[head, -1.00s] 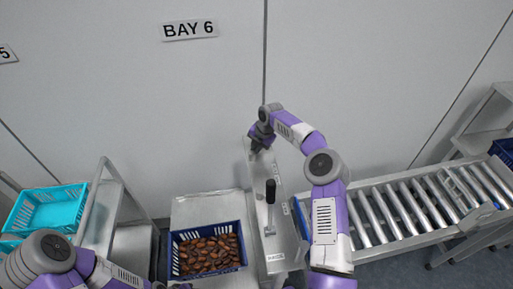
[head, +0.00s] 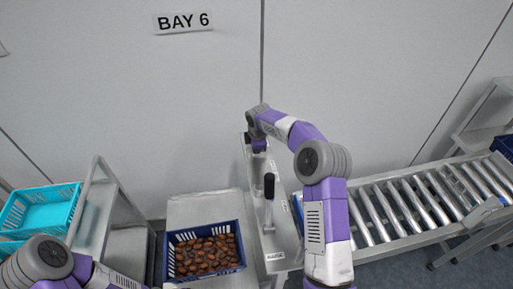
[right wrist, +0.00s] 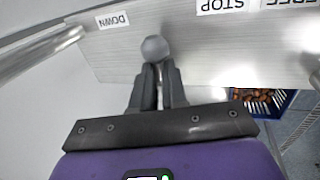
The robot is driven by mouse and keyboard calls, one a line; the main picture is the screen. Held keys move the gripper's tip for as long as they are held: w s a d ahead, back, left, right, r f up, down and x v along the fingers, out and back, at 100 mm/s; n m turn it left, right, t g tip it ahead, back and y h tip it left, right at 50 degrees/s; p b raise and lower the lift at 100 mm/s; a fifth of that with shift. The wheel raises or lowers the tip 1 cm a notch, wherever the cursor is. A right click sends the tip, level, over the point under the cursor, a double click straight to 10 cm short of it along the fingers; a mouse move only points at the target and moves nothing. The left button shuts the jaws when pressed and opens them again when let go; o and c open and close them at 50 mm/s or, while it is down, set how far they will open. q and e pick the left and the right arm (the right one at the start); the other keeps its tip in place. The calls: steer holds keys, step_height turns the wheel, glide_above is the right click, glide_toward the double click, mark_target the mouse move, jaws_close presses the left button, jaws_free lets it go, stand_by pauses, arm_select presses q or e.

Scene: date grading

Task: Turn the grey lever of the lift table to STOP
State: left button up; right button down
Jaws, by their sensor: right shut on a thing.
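The lift table's metal control rail (head: 283,220) runs away from me beside the table top (head: 205,207). The grey lever (right wrist: 155,48) shows as a round knob in the right wrist view, close to the DOWN label (right wrist: 112,20). The STOP label (right wrist: 222,5) is farther right along the rail. My right gripper (right wrist: 157,70) is shut on the grey lever just below its knob. In the head view, my right wrist hides the lever at the rail's far end. My left arm shows at the lower left, its gripper out of frame.
A black-handled lever (head: 269,187) stands upright midway along the rail. A blue crate of dates (head: 239,262) sits on the table. A roller conveyor (head: 400,215) lies right, and a rack with a turquoise crate (head: 42,206) left. The wall is close behind.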

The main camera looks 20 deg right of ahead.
steer(key=m, duration=0.2)
steer(key=a+m+h, duration=0.1)
steer(key=m, duration=0.1)
steer(key=shift+s+a, duration=0.2)
steer(key=shift+s, duration=0.2)
steer(key=m, duration=0.2)
steer(key=m+g, duration=0.1)
steer(key=m, duration=0.1)
steer(key=a+m+h+p, duration=0.1)
steer(key=shift+s+m, duration=0.2)
steer(key=shift+m, duration=0.2)
steer(key=shift+g, duration=0.3)
steer(key=c, duration=1.3)
jaws_free()
steer(key=shift+w, duration=0.1)
steer(key=shift+o, duration=0.5)
steer(key=shift+d, duration=0.1)
steer(key=shift+r, duration=0.1)
